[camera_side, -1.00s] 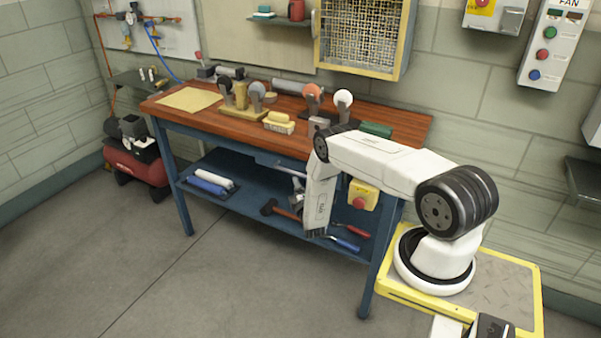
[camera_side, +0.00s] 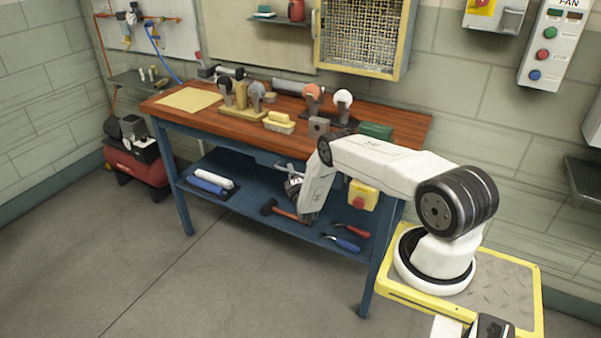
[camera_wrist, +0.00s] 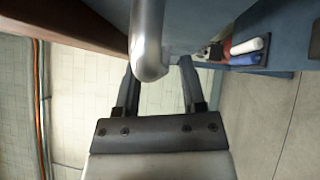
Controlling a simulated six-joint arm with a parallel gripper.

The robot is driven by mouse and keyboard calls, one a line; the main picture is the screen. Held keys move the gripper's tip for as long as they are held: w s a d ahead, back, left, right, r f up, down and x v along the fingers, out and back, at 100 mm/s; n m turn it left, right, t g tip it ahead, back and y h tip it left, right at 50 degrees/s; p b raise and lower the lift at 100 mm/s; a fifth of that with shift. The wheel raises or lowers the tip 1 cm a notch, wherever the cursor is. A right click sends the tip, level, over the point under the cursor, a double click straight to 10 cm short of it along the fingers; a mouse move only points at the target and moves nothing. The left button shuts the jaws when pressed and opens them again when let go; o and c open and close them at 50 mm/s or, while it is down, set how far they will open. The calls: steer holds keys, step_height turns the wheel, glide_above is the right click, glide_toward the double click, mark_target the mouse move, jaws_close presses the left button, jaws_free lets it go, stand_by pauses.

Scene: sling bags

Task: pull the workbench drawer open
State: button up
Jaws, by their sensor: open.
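The workbench (camera_side: 400,140) has a wooden top and a blue frame. Its blue drawer (camera_side: 266,160) sits under the front edge of the top, partly hidden by my arm in the side view. My gripper (camera_side: 292,186) is just in front of and below the drawer, small and partly covered by my forearm. In the wrist view a rounded grey metal handle (camera_wrist: 149,45) runs down the middle, with its lower end between the two open fingers (camera_wrist: 158,68). I cannot tell if the fingers touch it. A blue surface (camera_wrist: 195,25), likely the drawer front, lies behind the handle.
The lower shelf (camera_side: 245,205) holds a hammer (camera_side: 285,212), blue and white rolls (camera_side: 207,180) and red- and blue-handled tools (camera_side: 347,237). A yellow box with a red button (camera_side: 362,196) hangs right of my gripper. The floor in front is clear.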

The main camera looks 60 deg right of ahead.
steer(key=shift+w+d, duration=0.3)
steer(key=shift+d, duration=0.05)
jaws_close()
steer(key=shift+r, duration=0.1)
stand_by(1.3)
